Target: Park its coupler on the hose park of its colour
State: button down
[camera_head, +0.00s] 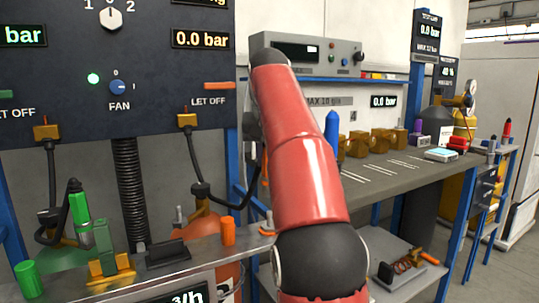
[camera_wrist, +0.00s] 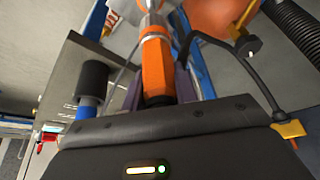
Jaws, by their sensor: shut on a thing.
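An orange coupler (camera_wrist: 156,65) with a pale metal end sits between the two fingers of my gripper (camera_wrist: 158,88) in the wrist view, and the jaws are shut on it. In the head view my red arm hides the gripper and the coupler. A short upright orange post (camera_head: 228,232) stands on the grey ledge in the head view, left of my arm; it looks like the orange hose park. A similar green post (camera_head: 26,280) stands at the far left of the ledge. A green coupler (camera_head: 78,207) stands upright near it.
A black corrugated hose (camera_head: 129,190) and an orange cylinder (camera_wrist: 222,15) are close by. The workbench (camera_head: 385,178) at right carries several brass blocks.

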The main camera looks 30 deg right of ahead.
jog(key=shift+f+b, duration=1)
jog(key=shift+f, duration=0.55)
jog(key=shift+r+p, duration=0.1)
jog(key=shift+p, duration=0.65)
dwell(0.4)
jog(key=shift+f+b, duration=2.1)
jog(key=shift+f, duration=0.6)
jog(key=c, duration=1)
grip_release()
jog(key=p+v, duration=0.3)
jog(key=v, duration=0.4)
jog(key=shift+s+r, duration=0.15)
jog(key=shift+r, duration=0.2)
